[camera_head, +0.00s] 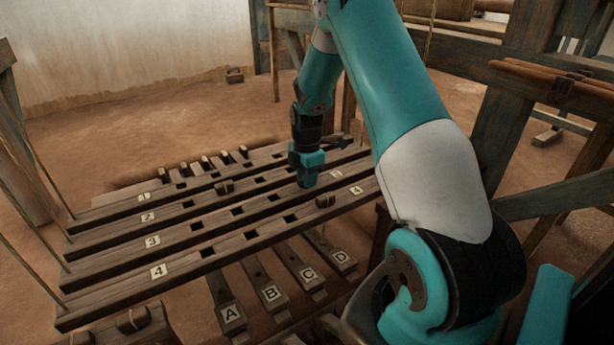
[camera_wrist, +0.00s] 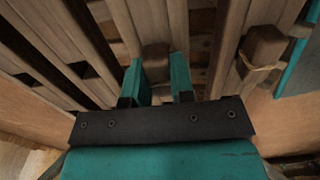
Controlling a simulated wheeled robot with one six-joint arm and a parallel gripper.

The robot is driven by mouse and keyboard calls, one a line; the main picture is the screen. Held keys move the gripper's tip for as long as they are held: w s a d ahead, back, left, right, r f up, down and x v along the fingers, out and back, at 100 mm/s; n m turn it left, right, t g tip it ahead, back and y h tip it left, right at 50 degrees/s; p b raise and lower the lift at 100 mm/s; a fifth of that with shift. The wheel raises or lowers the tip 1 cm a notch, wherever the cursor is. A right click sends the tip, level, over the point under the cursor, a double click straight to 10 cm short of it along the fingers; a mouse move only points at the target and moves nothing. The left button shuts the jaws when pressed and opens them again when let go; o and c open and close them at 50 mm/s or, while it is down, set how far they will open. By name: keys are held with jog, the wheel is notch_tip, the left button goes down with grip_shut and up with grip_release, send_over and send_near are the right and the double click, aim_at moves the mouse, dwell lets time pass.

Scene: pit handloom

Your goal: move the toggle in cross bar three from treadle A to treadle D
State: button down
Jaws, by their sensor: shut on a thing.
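Cross bar three (camera_head: 175,237) is a long wooden bar with square holes, its label at the left end. My gripper (camera_head: 308,182) points down at the bar's right part, past its three visible open holes, in line with treadle D (camera_head: 341,258). In the wrist view my gripper (camera_wrist: 163,75) is shut on a brown wooden toggle (camera_wrist: 156,54) between its teal fingers. The toggle is at the bar; how deep it sits is hidden. Treadle A (camera_head: 230,313) lies at the front left of the lettered treadles. The bar-three hole (camera_head: 196,226) nearest the left label is empty.
Cross bar four (camera_head: 185,265) runs in front, with a toggle (camera_head: 325,201) close beside my gripper; its cord-wrapped block shows in the wrist view (camera_wrist: 265,48). Cross bar two (camera_head: 165,214) behind holds a toggle (camera_head: 224,187). Loom posts (camera_head: 500,120) stand at the right.

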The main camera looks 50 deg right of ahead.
jog(key=c, duration=0.9)
grip_release()
jog(key=shift+r, duration=0.1)
notch_tip(320, 180, up, 17)
jog(key=p, duration=0.9)
jog(key=shift+r, duration=0.15)
